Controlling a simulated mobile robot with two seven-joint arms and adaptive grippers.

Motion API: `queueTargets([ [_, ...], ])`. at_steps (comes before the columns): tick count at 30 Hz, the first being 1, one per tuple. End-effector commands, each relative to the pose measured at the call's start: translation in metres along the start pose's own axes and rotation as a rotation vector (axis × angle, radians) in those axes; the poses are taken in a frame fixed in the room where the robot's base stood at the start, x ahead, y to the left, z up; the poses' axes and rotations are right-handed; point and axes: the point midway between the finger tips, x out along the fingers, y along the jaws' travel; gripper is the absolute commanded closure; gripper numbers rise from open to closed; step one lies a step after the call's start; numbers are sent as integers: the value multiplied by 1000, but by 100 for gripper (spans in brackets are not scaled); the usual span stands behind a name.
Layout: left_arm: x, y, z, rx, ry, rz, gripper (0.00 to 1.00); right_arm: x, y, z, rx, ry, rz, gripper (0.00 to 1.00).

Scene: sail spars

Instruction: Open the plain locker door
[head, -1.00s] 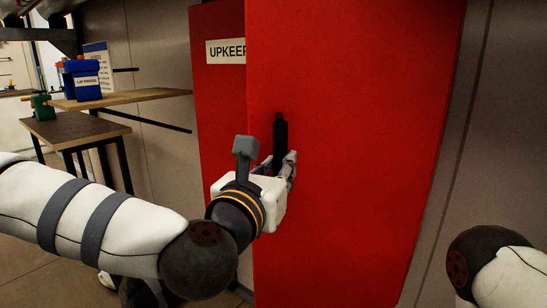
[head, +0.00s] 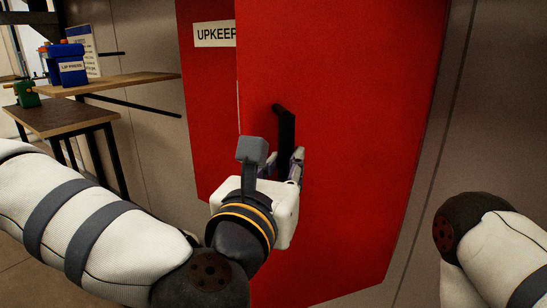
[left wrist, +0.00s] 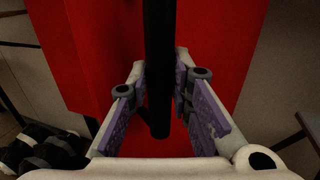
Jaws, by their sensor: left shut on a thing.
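The plain locker door (head: 345,70) is red, without a label, and stands in front of the labelled door beside it, its near edge overlapping that door. It fills much of the head view and shows behind the fingers in the left wrist view (left wrist: 220,50). Its black upright bar handle (head: 286,128) is between the fingers of my left gripper (head: 295,167). In the left wrist view the handle (left wrist: 159,50) runs down between the purple-padded fingers of the gripper (left wrist: 162,95), which are shut on it. My right gripper is out of view.
A red door (head: 208,110) labelled UPKEEP is just left of the plain door. Wooden tables (head: 70,118) with a blue box (head: 68,65) and a green item (head: 26,94) stand at the left. A grey wall (head: 500,120) is at the right.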

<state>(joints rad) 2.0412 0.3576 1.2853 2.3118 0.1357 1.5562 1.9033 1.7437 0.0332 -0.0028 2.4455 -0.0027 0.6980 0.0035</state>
Motion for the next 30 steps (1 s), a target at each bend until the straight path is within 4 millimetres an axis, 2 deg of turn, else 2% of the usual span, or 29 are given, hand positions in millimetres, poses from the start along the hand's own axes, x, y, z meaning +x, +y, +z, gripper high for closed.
queueTargets([
  [7,-19,-20,1,-2,-3,-8,100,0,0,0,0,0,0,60],
  [19,-23,-22,0,0,0,-2,100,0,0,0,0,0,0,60],
  [30,-44,-57,-1,0,2,-5,100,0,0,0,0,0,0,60],
])
